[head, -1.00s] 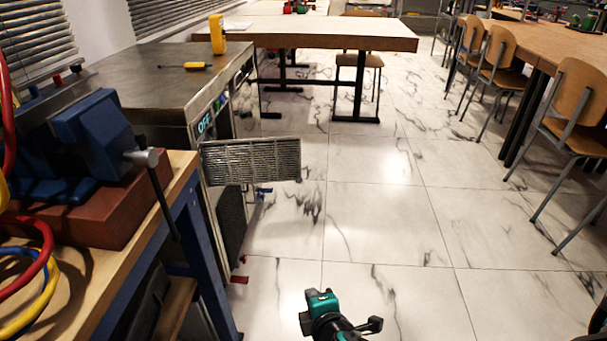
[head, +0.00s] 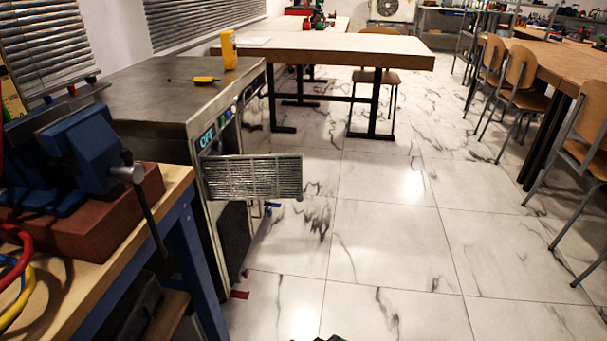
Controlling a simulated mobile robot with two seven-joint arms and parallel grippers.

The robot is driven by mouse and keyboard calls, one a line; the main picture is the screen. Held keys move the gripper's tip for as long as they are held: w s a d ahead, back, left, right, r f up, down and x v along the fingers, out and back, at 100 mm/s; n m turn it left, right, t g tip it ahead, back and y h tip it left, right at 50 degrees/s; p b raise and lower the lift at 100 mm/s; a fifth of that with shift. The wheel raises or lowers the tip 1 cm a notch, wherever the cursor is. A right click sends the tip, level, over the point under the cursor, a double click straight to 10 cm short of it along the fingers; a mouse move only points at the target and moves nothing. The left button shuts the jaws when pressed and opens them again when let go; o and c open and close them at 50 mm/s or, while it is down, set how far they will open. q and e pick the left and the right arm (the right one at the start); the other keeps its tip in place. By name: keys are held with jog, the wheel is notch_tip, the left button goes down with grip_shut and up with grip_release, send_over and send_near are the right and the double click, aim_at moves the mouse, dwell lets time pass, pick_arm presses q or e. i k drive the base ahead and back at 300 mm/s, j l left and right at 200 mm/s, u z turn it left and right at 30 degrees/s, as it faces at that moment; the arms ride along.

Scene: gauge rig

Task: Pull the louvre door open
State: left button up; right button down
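The louvre door (head: 252,177) is a grey slatted panel on the steel-topped cabinet (head: 160,92) at the left. It stands out from the cabinet's front, reaching over the floor to the right. Neither of my grippers shows clearly. Only a dark and green sliver of my own body shows at the bottom edge, well below the door and apart from it.
A workbench (head: 150,215) with a blue vise (head: 85,155) stands at the near left, beside the cabinet. Tables and chairs (head: 520,75) stand beyond. The tiled floor (head: 390,230) right of the door is clear.

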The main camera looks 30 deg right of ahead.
aim_at(263, 176)
jog(key=i+l+u, duration=0.1)
jog(key=l, duration=0.25)
jog(key=i+l+u, duration=0.1)
jog(key=l, duration=0.25)
jog(key=i+l, duration=0.2)
jog(key=l, duration=0.15)
jog(key=i+l+u, duration=0.15)
jog(key=l, duration=0.2)
jog(key=l+u, duration=0.1)
jog(key=l, duration=0.25)
jog(key=i+l, duration=0.3)
jog(key=i, duration=0.25)
jog(key=u, duration=0.05)
